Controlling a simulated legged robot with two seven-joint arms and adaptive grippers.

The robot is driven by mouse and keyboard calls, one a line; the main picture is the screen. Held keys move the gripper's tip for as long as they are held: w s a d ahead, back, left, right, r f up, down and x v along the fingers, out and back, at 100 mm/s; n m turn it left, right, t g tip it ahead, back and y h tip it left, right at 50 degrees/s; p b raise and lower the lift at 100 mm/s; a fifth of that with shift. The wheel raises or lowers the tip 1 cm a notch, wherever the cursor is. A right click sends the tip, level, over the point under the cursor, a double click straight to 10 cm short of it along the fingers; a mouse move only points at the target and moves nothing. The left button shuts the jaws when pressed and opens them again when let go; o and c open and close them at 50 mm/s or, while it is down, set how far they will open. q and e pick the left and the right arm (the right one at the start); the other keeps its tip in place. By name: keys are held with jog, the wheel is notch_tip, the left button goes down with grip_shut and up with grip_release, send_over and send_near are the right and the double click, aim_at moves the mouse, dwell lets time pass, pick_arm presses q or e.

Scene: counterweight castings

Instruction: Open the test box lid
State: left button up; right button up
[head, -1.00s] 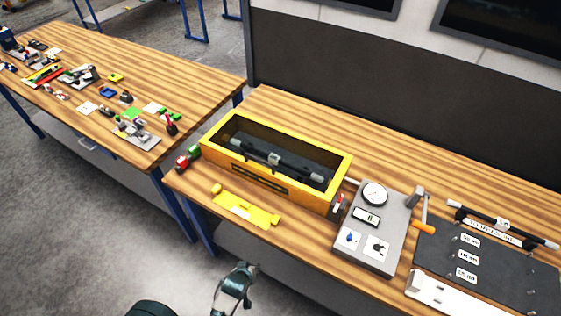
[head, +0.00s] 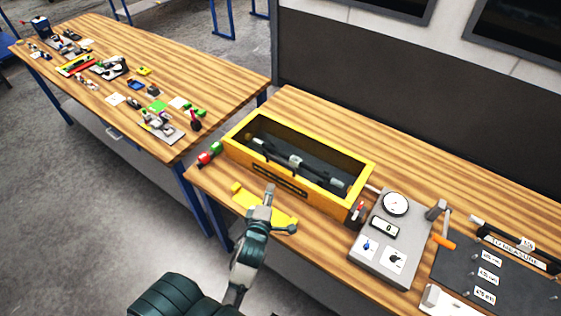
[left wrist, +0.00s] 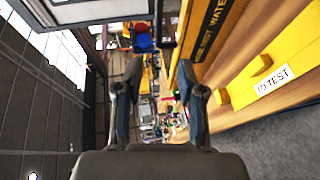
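The test box (head: 300,195) is a long yellow box on the near workbench, with dark lettering on its front, also in the left wrist view (left wrist: 203,60). Its dark interior shows a black bar (head: 295,160) with grey ends; I cannot tell whether a clear lid covers it. My left gripper (head: 269,190) is in front of the box, over the yellow stand (head: 245,198), and appears apart from the box. In the left wrist view its two fingers (left wrist: 159,72) are spread with nothing between them. My right gripper is not in view.
A grey gauge unit (head: 385,240) stands right of the box, beside a dark labelled rack (head: 490,270). A red and green part (head: 208,154) lies at the box's left end. Another table (head: 190,75) holds several small parts. Bare wood lies behind the box.

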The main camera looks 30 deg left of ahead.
pick_arm(q)
jog(key=p, duration=0.1)
send_near(282, 162)
jog(key=w, duration=0.3)
jog(key=w+a, duration=0.1)
jog(key=w, duration=0.1)
jog(key=w+a+f, duration=0.1)
jog(key=w, duration=0.1)
jog(key=w+a+f+p, duration=0.1)
jog(key=w+a, duration=0.1)
jog(key=shift+w+f, duration=0.3)
jog(key=shift+w, duration=0.2)
jog(key=shift+d, duration=0.25)
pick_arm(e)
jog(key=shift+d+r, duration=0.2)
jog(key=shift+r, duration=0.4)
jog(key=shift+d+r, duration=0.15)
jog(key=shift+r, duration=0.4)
pick_arm(q)
jog(key=shift+c, duration=0.9)
grip_shut()
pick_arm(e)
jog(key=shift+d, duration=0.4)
